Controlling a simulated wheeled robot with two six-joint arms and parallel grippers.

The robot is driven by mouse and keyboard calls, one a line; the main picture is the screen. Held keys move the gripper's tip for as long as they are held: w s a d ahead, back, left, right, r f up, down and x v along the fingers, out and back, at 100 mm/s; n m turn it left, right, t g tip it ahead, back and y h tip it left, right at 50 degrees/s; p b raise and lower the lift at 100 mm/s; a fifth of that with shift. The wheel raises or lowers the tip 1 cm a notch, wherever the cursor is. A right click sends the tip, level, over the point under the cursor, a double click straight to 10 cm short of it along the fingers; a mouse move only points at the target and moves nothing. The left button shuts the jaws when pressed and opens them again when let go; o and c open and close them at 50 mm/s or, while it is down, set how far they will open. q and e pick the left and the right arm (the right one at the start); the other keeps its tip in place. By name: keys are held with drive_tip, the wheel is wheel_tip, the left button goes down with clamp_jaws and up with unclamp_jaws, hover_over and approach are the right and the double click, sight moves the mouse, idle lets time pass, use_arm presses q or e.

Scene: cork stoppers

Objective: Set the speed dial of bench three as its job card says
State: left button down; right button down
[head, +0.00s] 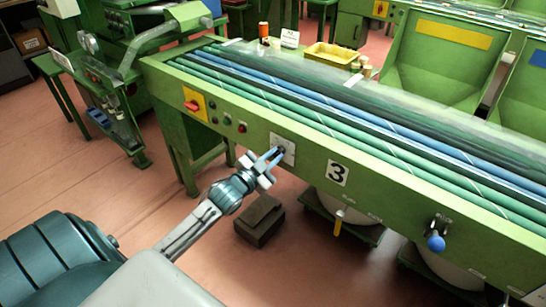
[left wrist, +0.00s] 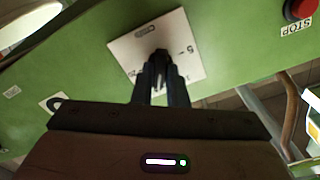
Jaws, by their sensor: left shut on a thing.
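Bench three is the long green bench with a black "3" plate (head: 338,173) on its front. The speed dial's pale square plate (head: 288,151) is on the front panel, left of the "3"; it also shows in the left wrist view (left wrist: 128,47), with a "5" near its right side. My left gripper (head: 279,154) reaches this plate and is shut on the dial's dark knob, which its fingers mostly hide. In the left wrist view the fingers (left wrist: 161,72) meet at the plate's middle. The knob's pointer cannot be made out. My right gripper is not in view.
A white card (head: 290,38) stands on the bench top by a yellow tray (head: 331,56) and cork stoppers (head: 364,66). A red stop button (left wrist: 301,8) is near the dial. A yellow-backed red switch (head: 193,104) and a blue-knobbed valve (head: 436,242) are on the front.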

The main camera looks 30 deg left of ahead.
sight(276, 155)
use_arm(q)
drive_tip(key=c, duration=1.4)
unclamp_jaws()
drive_tip(key=shift+c, duration=0.2)
drive_tip(key=shift+s, duration=0.1)
